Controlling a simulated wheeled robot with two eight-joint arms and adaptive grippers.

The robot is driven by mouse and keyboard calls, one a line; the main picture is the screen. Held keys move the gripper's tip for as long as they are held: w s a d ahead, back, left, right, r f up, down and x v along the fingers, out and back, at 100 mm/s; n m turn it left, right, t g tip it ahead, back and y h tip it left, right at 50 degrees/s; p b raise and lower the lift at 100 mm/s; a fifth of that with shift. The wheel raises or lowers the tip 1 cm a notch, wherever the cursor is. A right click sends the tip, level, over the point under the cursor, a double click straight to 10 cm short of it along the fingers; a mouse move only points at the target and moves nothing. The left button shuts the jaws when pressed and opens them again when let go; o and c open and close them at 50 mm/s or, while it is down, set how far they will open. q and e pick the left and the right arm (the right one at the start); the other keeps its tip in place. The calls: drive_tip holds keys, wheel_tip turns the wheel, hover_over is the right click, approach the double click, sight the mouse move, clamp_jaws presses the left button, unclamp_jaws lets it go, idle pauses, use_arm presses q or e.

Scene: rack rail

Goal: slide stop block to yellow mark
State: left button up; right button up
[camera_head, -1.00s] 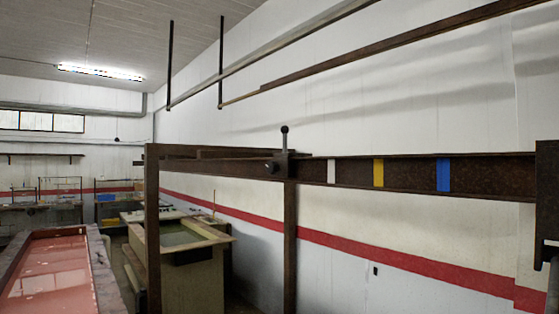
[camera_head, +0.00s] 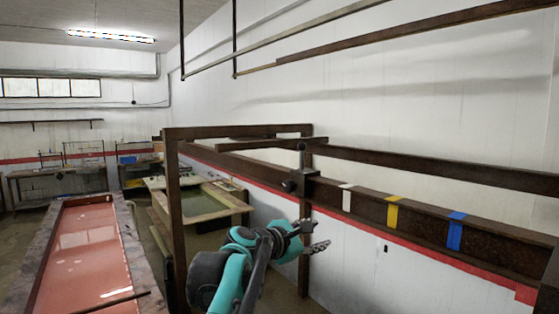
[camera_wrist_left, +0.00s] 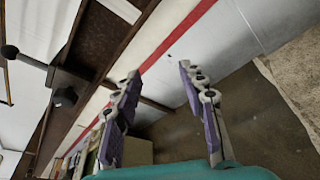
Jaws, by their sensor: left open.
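The dark stop block (camera_head: 300,185), with an upright ball-topped lever and a side knob, sits on the brown rack rail (camera_head: 425,218), left of the white mark. The yellow mark (camera_head: 393,212) is on the rail's face, between the white mark (camera_head: 347,198) and the blue mark (camera_head: 456,231). My left gripper (camera_head: 312,238) is open and empty, below the block and in front of the rail. In the left wrist view, the open fingers (camera_wrist_left: 159,70) have nothing between them. The block (camera_wrist_left: 66,82) shows to their left there. My right gripper is not in view.
A brown post frame (camera_head: 173,220) stands left of my gripper. A red-topped table (camera_head: 85,255) is at the left, and a wooden-rimmed tank (camera_head: 205,215) stands behind the frame. Another brown beam (camera_head: 440,167) runs above the rail. The wall is behind.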

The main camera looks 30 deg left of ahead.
sight(301, 158)
use_arm(q)
drive_tip(key=w+a+r+n+t+y+p, duration=0.1)
drive_tip(key=w+a+r+n+y+p, duration=0.15)
drive_tip(key=a+r+n, duration=0.4)
drive_tip(key=w+a+r+n+t+y+p, duration=0.1)
drive_tip(key=w+a+r+n+t+p, duration=0.2)
drive_tip(key=a+r, duration=0.55)
drive_tip(key=shift+n+g+h, duration=0.25)
drive_tip(key=shift+g, duration=0.35)
drive_tip(key=w, duration=0.3)
drive_tip(key=w+d+r+p, duration=0.1)
drive_tip(key=w, duration=0.2)
drive_tip(key=w+d, duration=0.1)
drive_tip(key=w, duration=0.2)
drive_tip(key=shift+r+p, duration=0.15)
drive_tip(key=shift+p, duration=0.25)
drive_tip(key=shift+w, duration=0.45)
drive_tip(key=shift+w+a+f, duration=0.1)
drive_tip(key=shift+a+f, duration=0.05)
drive_tip(key=shift+f, duration=0.05)
drive_tip(key=shift+w+r+p, duration=0.2)
drive_tip(key=shift+w+p, duration=0.05)
drive_tip(key=shift+p, duration=0.1)
drive_tip(key=shift+w+f+p, duration=0.1)
drive_tip(key=shift+w+p, duration=0.35)
drive_tip(key=shift+w, duration=0.5)
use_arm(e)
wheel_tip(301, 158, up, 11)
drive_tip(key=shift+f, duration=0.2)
